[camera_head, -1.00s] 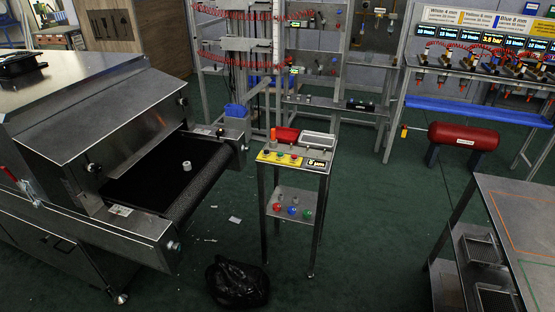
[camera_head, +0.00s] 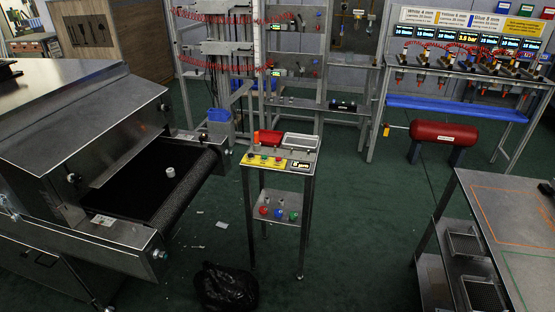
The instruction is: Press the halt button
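A small metal stand (camera_head: 309,187) is at the middle. Its top carries a yellow control panel (camera_head: 249,164) with a few small buttons, among them red ones (camera_head: 264,157); their labels are too small to read, so I cannot tell which is the halt button. An orange upright cylinder (camera_head: 256,142) and a red object (camera_head: 270,137) are behind the panel. The tunnel dryer (camera_head: 90,130) is at the left, with a small white object (camera_head: 171,172) on its dark belt (camera_head: 140,188). My gripper cannot be made out in this view.
A black bag (camera_head: 226,288) lies on the floor before the stand. A metal table (camera_head: 490,215) is at the right, with an unclear dark thing (camera_head: 547,188) at the picture's edge. A red tank (camera_head: 444,133) stands behind. Green floor (camera_head: 360,220) between is clear.

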